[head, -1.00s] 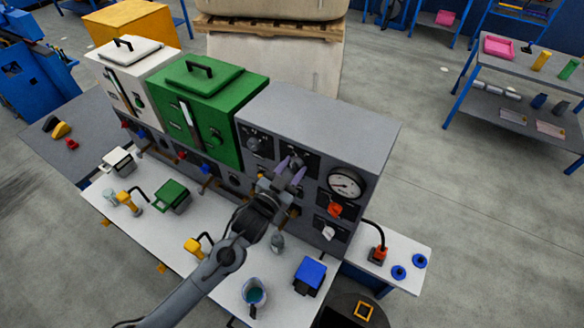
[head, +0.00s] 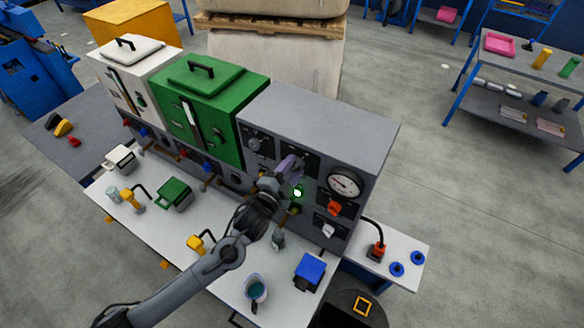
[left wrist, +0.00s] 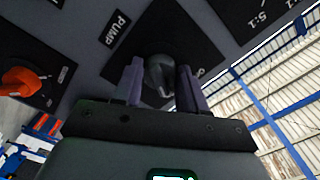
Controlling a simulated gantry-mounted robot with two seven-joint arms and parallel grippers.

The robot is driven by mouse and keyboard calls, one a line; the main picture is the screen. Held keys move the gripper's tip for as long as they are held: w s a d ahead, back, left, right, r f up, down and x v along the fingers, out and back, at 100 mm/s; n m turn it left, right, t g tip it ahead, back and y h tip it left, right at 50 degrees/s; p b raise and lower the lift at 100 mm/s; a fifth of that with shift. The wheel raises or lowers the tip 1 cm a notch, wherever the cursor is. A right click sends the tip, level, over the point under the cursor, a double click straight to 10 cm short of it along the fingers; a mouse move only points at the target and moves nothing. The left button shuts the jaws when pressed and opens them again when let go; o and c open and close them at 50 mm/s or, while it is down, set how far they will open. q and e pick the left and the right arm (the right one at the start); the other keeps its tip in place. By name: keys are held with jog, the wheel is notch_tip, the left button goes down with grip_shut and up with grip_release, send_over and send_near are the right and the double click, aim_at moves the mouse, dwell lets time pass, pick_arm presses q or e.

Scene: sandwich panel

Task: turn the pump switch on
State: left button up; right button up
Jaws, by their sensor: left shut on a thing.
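The pump switch (left wrist: 158,78) is a dark rotary knob on a black square plate, beside a "PUMP" label (left wrist: 114,29) in the left wrist view. My left gripper (left wrist: 160,68) has one purple-grey finger on each side of the knob and is shut on it. In the head view, my left gripper (head: 289,165) is at the front of the grey control panel (head: 320,125), and its fingers and wrist hide the knob. A bright green light (head: 297,192) shows beside my left wrist. My right gripper is not in view.
A round gauge (head: 345,183) and an orange knob (head: 334,208) are to the right on the panel. A green cabinet (head: 215,85) is to the left. A beaker (head: 255,288) and a blue-topped block (head: 310,268) stand on the white bench (head: 225,285).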

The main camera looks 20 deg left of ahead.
pick_arm(q)
jog(key=shift+m, duration=0.3)
jog(key=o, duration=1.1)
jog(key=shift+c, duration=0.2)
jog(key=s+a+b, duration=0.1)
jog(key=s+b, duration=0.1)
jog(key=s, duration=0.8)
jog(key=shift+s+a, duration=0.35)
jog(key=shift+a, duration=0.05)
